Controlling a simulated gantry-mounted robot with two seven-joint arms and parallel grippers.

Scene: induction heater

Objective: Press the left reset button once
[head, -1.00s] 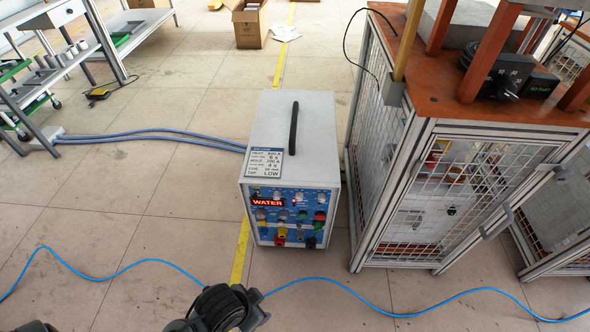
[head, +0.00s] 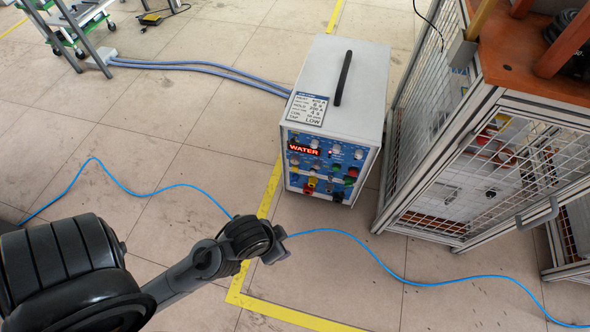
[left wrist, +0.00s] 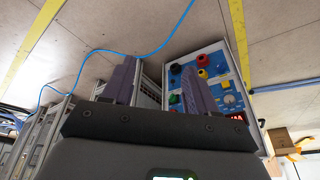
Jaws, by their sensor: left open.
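The induction heater (head: 338,110) is a white box with a black top handle, standing on the floor. Its blue front panel (head: 318,170) carries a lit red WATER display and several coloured knobs, buttons and sockets. I cannot tell which small control is the left reset button. My left gripper (head: 284,244) is in front of the heater, apart from the panel, mostly hidden behind its wrist. In the left wrist view the gripper (left wrist: 158,82) is open and empty, and the panel (left wrist: 210,78) shows inverted, partly hidden behind one finger. My right gripper is out of view.
A wire-mesh cage (head: 480,170) with an orange top (head: 535,55) stands close to the heater's right. Blue hoses (head: 200,69) run from its left side. A thin blue cable (head: 350,240) crosses the floor in front. The floor left of the heater is mostly clear.

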